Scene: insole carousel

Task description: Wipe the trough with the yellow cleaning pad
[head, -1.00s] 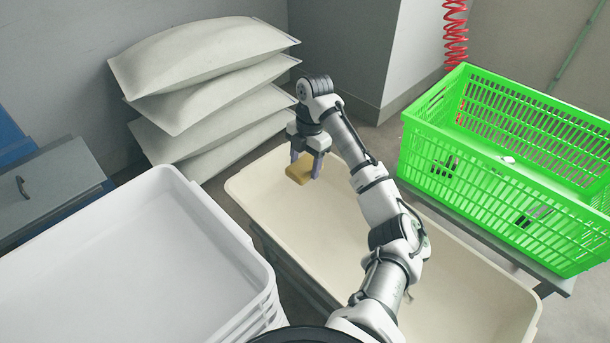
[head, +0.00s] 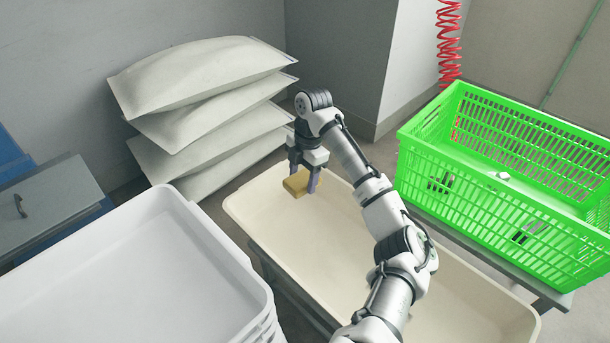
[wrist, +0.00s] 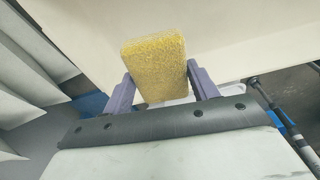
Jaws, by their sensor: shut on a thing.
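The trough (head: 272,222) is a long, shallow cream basin in the middle of the head view, crossed in part by my arm. The yellow cleaning pad (head: 296,183) is a small block over the far left end of the trough. My gripper (head: 305,180) is shut on the pad, with one finger on each side. In the wrist view the pad (wrist: 155,68) shows its rough yellow face between the fingers, with the cream trough (wrist: 240,35) beyond. I cannot tell whether the pad touches the trough.
A green crate (head: 480,192) with slotted walls stands right of the trough. Stacked white tubs (head: 215,235) stand on the left, close to the trough. Several pale sacks (head: 200,80) are piled behind. A grey box with a handle (head: 45,195) is at far left. A red coiled hose (head: 449,45) hangs behind the crate.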

